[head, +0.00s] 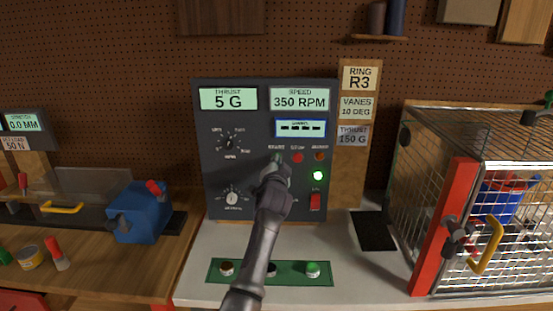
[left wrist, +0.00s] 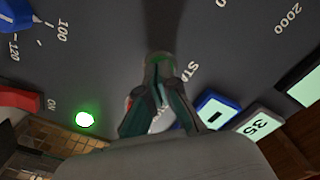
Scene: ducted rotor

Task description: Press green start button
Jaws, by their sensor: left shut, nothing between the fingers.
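The dark control panel (head: 212,140) stands upright on the bench, with displays reading 5 G and 350 RPM. My left gripper (head: 276,168) is shut and empty, with its tips at the panel below the start label. In the left wrist view the closed fingers (left wrist: 160,75) point at the panel face, beside a partly visible "STA" label. A greenish round shape, probably the start button (left wrist: 158,59), shows at the fingertips. In the head view the gripper hides the button. I cannot tell whether the tips touch it or whether it is pressed in. My right gripper is not in view.
A red button (head: 297,158) and an orange button (head: 320,156) sit right of my gripper. Below them are a lit green lamp (head: 318,175) and a red switch (head: 315,202). A wire-mesh cage (head: 520,240) stands right; a blue device (head: 140,212) stands left.

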